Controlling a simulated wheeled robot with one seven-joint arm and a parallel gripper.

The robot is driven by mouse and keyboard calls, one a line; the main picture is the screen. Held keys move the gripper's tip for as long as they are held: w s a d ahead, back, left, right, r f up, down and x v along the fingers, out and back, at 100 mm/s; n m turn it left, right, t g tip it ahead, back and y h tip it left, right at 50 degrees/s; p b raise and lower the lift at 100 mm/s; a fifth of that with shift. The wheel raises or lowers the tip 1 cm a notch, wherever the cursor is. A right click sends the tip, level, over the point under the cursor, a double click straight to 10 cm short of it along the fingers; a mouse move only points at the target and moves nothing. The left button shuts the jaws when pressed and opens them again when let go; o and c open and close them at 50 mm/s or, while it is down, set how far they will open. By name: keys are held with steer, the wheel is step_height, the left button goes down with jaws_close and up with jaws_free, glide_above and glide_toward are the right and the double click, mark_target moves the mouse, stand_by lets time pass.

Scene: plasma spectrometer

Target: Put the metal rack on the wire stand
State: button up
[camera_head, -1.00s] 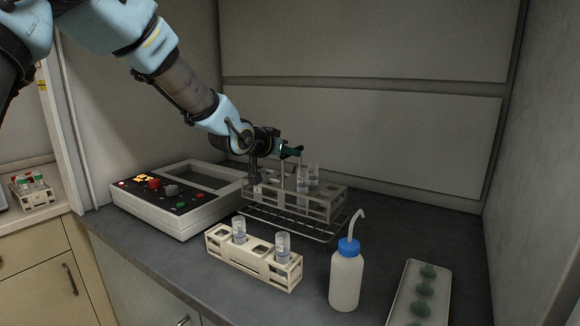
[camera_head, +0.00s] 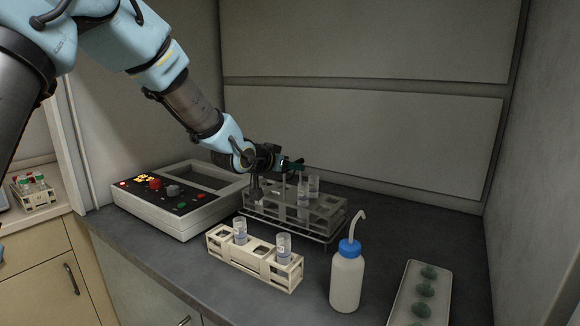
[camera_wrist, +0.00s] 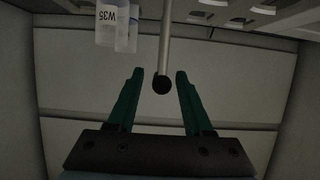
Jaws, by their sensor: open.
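The metal rack (camera_head: 322,212) sits on the wire stand (camera_head: 313,239) and appears level, hiding most of it. It holds clear vials (camera_head: 302,192), one labelled W35 (camera_wrist: 119,22) in the wrist view. A thin upright rod (camera_wrist: 165,45) with a black ball end rises from the rack. My gripper (camera_head: 292,164) is above the rack's back left part. In the wrist view its green fingers (camera_wrist: 160,76) are open, one on each side of the rod's ball end, with visible gaps. The rack's left end is partly behind my wrist.
A control box (camera_head: 185,205) stands close left of the stand. A pale rack with two vials (camera_head: 255,258) is in front. A wash bottle (camera_head: 346,278) and a tray of dark green items (camera_head: 410,295) are at front right. Counter right of the stand is clear.

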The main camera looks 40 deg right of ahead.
steer(key=shift+r, duration=0.1)
steer(key=shift+a+r, duration=0.1)
steer(key=b+v, duration=0.1)
steer(key=v, duration=1)
steer(key=shift+a, duration=0.35)
steer(key=shift+s, duration=0.1)
